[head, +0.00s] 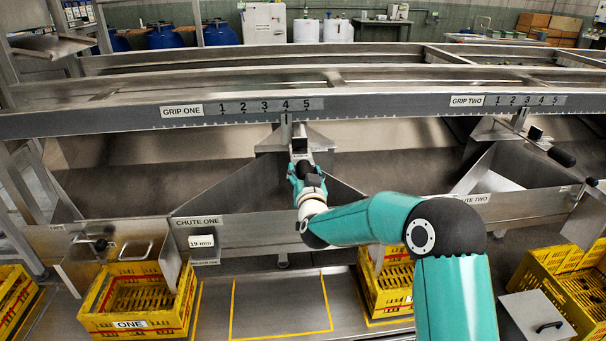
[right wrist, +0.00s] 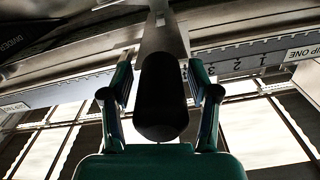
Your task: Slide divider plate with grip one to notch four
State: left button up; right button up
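The grip one rail (head: 240,108) carries notch numbers one to five. The divider plate's hanger (head: 286,130) under it lines up with about the number 4 in the head view; whether it is seated in a notch cannot be told. The sloping metal divider plate (head: 235,187) hangs below. My right gripper (head: 303,168) is at the plate's handle. In the right wrist view, the black handle (right wrist: 163,95) lies between the two fingers of my right gripper (right wrist: 160,72), with narrow gaps on both sides, so it looks open around the handle. My left gripper is not in view.
The grip two rail (head: 510,101) and its black handle (head: 562,157) are to the right. Below are chute one (head: 235,222) and chute two (head: 510,205). Yellow crates (head: 135,325) stand on the floor, with an empty yellow-outlined space (head: 280,308) between them.

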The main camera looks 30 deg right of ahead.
dwell(0.3)
jog(key=v, duration=1.2)
jog(key=shift+f, duration=0.1)
